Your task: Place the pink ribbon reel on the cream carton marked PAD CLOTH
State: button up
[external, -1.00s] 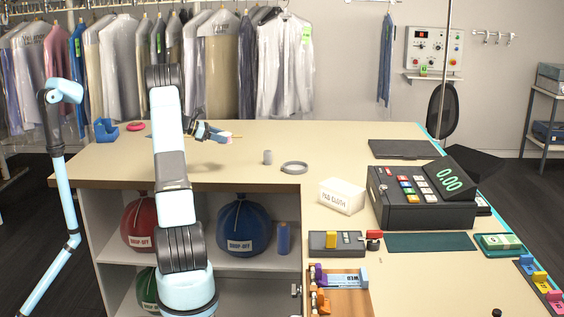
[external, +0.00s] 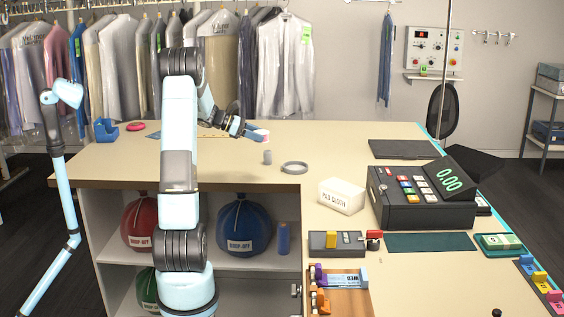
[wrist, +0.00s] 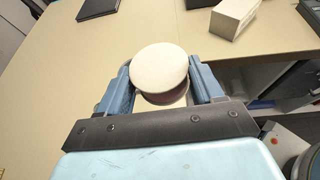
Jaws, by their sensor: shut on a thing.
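My gripper (external: 254,134) is over the back part of the counter. In the wrist view its two blue fingers (wrist: 163,88) are shut on the pink ribbon reel (wrist: 160,67), one on each side. The reel shows a round cream end face, with a dark pinkish band below it. In the external view the reel (external: 264,137) is a small pale and pink shape at the fingertips. The cream carton marked PAD CLOTH (external: 342,197) stands on the counter to the right and nearer the camera, apart from my gripper. It also shows at the top of the wrist view (wrist: 234,17).
A black cash register (external: 412,205) stands right of the carton. A pink ring-like thing (external: 137,126) and a blue dispenser (external: 106,131) sit at the back left.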

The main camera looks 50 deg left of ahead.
jog(key=s+d+r+m+g+h, duration=0.1)
jog(key=s+d, duration=0.1)
jog(key=d, duration=0.9)
jog(key=s+d+r+m+g+h, duration=0.1)
jog(key=s+d+r+m+g, duration=0.15)
jog(key=d, duration=0.95)
jog(key=s+d+m+g+h, duration=0.1)
jog(key=s+d, duration=0.1)
jog(key=d, duration=0.9)
send_over(337, 186)
jog(key=shift+t, duration=0.25)
notch_tip(337, 186, down, 9)
jog(key=shift+s+a, duration=0.1)
jog(key=shift+s, duration=0.05)
jog(key=shift+w+f, duration=0.3)
jog(key=shift+f, duration=1.55)
jog(key=shift+f, duration=0.1)
jog(key=o, duration=1)
jog(key=shift+o, duration=0.2)
